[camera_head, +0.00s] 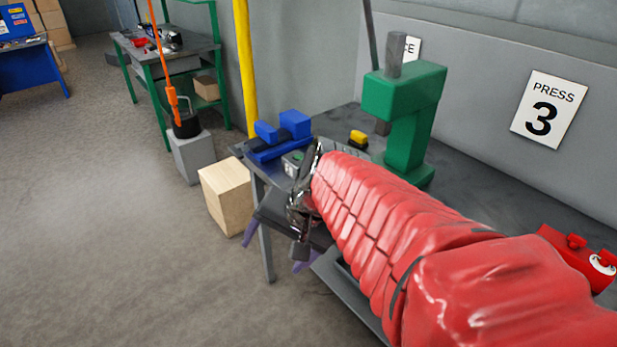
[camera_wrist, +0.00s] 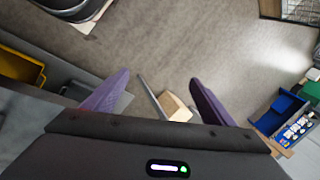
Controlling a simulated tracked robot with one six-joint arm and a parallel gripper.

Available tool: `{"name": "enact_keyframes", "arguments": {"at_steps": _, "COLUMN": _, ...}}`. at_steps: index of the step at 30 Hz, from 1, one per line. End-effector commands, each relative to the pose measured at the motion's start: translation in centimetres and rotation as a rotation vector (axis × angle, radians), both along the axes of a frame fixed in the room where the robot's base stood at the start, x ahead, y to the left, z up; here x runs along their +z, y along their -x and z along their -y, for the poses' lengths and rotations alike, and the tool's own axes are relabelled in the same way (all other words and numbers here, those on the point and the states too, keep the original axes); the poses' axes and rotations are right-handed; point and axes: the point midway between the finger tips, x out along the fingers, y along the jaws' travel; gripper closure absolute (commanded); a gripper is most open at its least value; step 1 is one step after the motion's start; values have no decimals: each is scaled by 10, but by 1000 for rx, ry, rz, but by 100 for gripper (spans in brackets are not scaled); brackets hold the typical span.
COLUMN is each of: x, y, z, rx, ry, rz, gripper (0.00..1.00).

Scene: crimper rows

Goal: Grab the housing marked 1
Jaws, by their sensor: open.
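I cannot make out a housing clearly marked 1 in either view. A red part (camera_head: 580,256) at the right edge of the head view lies on the bench and has a white round label whose mark I cannot read. My gripper (camera_wrist: 158,80) is open, with nothing between its two purple fingers in the wrist view. In the head view it hangs past the bench's front edge, far left of the red part. My red-sleeved arm hides part of the bench.
A wooden box (camera_head: 226,193) stands on the floor beside the bench. A yellow post (camera_head: 245,70) rises behind it. The left floor is open.

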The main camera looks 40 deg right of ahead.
Motion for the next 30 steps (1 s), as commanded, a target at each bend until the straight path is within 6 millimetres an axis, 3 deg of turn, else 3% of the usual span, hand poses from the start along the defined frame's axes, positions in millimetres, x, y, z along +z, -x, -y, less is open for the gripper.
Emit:
{"name": "enact_keyframes", "arguments": {"at_steps": 17, "x": -9, "y": -27, "z": 103, "rx": -845, "ry": -686, "rz": -27, "gripper": 22}}
{"name": "enact_keyframes", "arguments": {"at_steps": 23, "x": -4, "y": -27, "z": 154, "rx": -1115, "ry": -955, "rz": 14, "gripper": 22}}
{"name": "enact_keyframes", "arguments": {"at_steps": 30, "x": 5, "y": -13, "z": 227, "rx": -1397, "ry": -1282, "rz": 105, "gripper": 22}}
